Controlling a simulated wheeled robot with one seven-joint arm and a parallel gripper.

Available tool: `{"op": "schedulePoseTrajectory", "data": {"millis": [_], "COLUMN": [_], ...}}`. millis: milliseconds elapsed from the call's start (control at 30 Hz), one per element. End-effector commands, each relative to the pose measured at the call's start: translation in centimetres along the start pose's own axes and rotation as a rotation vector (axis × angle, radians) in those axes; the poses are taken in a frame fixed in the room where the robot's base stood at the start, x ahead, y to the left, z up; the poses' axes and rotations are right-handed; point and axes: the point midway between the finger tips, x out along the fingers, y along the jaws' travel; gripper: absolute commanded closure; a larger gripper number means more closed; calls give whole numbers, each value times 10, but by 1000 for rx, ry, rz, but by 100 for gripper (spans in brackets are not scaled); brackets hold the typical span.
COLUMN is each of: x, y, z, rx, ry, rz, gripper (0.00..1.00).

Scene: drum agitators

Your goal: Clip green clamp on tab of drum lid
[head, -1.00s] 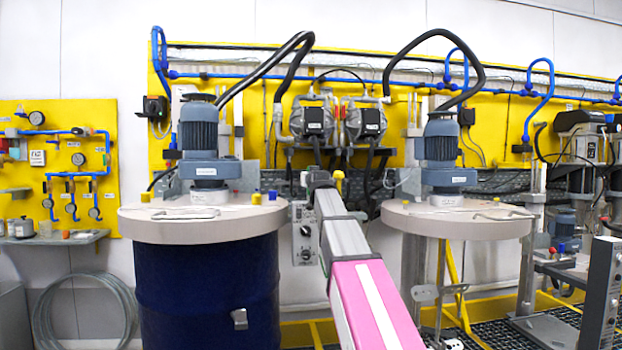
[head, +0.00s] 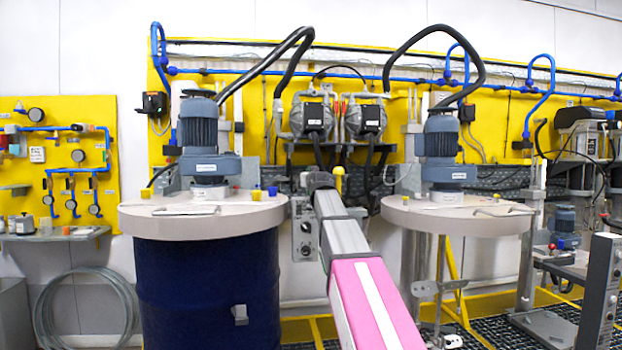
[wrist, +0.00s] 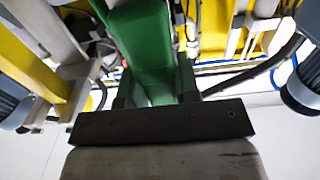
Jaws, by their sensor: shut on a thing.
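A green clamp (wrist: 148,50) fills the upper middle of the wrist view, held between the dark fingers of my gripper (wrist: 155,92). Its far end runs out of the top of that view. In the head view my arm reaches forward and its gripper end (head: 320,181) is mostly hidden behind the arm; the clamp is not visible there. A grey drum lid (head: 150,226) with a motor and a wire handle sits on a dark blue drum (head: 205,290) at left. A second grey lid (head: 400,215) with a motor is at right. I cannot make out a tab on either lid.
The arm end appears between the two lids. A grey control box (head: 304,238) is just beside it at left. Pumps (head: 316,117) and black hoses are on the yellow wall panel behind. A grey upright post (head: 602,290) stands at the right front.

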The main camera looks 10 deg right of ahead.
Motion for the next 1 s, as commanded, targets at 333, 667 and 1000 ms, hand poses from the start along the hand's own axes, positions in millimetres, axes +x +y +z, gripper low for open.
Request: {"op": "schedulePoseTrajectory", "data": {"millis": [333, 667, 1000], "x": [0, 0, -29], "y": [0, 0, 0], "z": [2, 2, 3], "rx": [0, 0, 0], "ry": [1, 0, 1], "rz": [0, 0, 0], "gripper": [57, 41, 41]}}
